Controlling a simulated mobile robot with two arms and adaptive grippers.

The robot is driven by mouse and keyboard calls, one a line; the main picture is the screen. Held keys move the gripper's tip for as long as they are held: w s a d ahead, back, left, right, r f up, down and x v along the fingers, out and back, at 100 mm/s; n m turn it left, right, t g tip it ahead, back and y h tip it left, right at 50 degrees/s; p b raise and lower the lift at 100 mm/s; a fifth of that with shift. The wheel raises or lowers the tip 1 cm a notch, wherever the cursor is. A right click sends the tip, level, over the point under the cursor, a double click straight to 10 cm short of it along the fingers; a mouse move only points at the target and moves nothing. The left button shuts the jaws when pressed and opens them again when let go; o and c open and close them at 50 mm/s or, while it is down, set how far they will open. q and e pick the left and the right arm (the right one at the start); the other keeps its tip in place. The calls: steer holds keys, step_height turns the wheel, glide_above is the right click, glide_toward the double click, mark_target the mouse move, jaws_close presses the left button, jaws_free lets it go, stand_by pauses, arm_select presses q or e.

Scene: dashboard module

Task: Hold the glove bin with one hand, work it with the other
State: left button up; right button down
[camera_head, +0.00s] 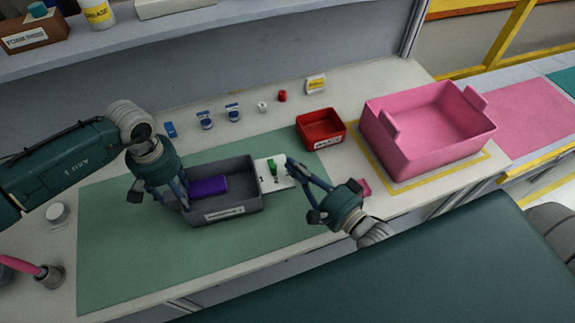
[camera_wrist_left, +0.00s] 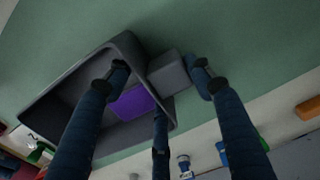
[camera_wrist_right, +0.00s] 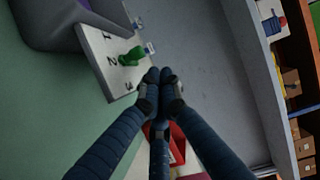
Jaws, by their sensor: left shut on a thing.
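The grey bin (camera_head: 238,208) stands on the green mat with a purple block (camera_head: 208,187) inside. A white panel (camera_head: 283,183) with numbers and a green lever (camera_head: 272,167) is at its right side; the lever stands near the 2 in the right wrist view (camera_wrist_right: 132,57). My left gripper (camera_head: 168,196) is shut on the bin's left side, one finger inside and one outside, around a grey block on the wall (camera_wrist_left: 172,73). My right gripper (camera_head: 290,162) has its fingertips together and empty, just right of the panel; I cannot tell if they touch it.
A red bin (camera_head: 322,142) and a large pink tub (camera_head: 420,150) stand to the right. Several small items, including a red one (camera_head: 283,96), line the back. The green mat (camera_head: 120,260) is clear at the front left.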

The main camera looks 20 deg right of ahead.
mark_target(272, 165)
steer(key=shift+w+a, duration=0.2)
steer(key=shift+a, duration=0.3)
steer(key=shift+w+a, duration=0.2)
steer(key=shift+a, duration=0.3)
